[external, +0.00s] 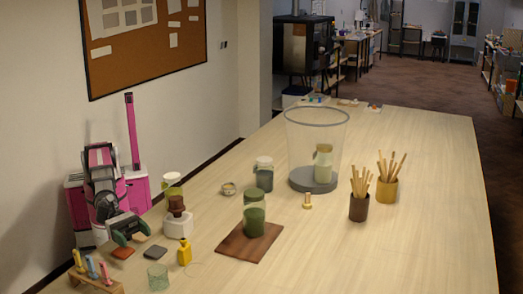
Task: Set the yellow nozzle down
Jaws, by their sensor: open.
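A wooden rack (96,281) stands at the table's near left corner and holds small upright pieces. The leftmost piece is yellow-orange and looks like the yellow nozzle (79,259). A blue piece (92,267) and a pink piece (105,272) stand beside it in the rack. My gripper (132,238) is open and looks empty, over the table's left edge, up and to the right of the rack. It is apart from the yellow piece. Fine detail of the rack and of the fingertips is too small to tell.
A yellow bottle (184,252), a clear glass (158,277), and brown (123,253) and dark (155,252) tiles lie near my gripper. A white block (178,225) bears a brown object. A green jar (254,220) stands on a brown board (235,246).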

